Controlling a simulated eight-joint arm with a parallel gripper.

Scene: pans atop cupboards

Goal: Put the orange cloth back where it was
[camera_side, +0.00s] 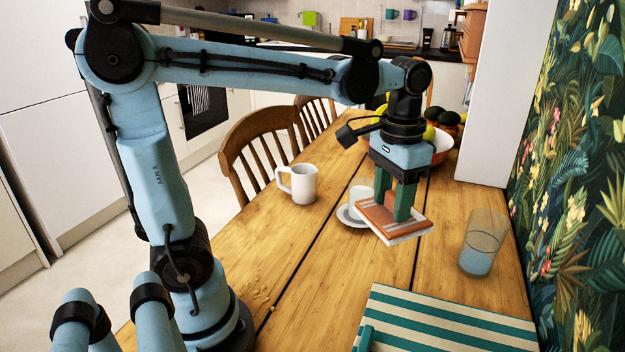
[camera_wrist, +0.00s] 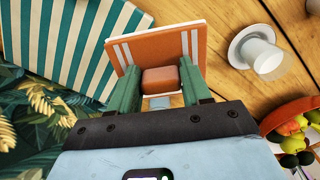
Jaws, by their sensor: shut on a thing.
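The orange cloth (camera_side: 374,219) is a flat, stiff-looking folded square with white stripes and a pale underside. My gripper (camera_side: 392,208) points down with its green fingers on the cloth. In the wrist view the cloth (camera_wrist: 150,50) lies across the fingertips, and a raised orange part of it sits between the two fingers of my gripper (camera_wrist: 160,79). The gripper is shut on that part. The cloth appears held above the wooden table (camera_side: 300,275), just in front of the white cup and saucer; the exact gap is hard to tell.
A white cup (camera_side: 361,201) stands on a saucer (camera_side: 346,217) close behind the cloth. A white jug (camera_side: 303,184) is to the left, a glass (camera_side: 482,245) to the right. A green-striped cloth (camera_side: 440,325) lies at front right. A fruit bowl (camera_side: 443,146) stands behind.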

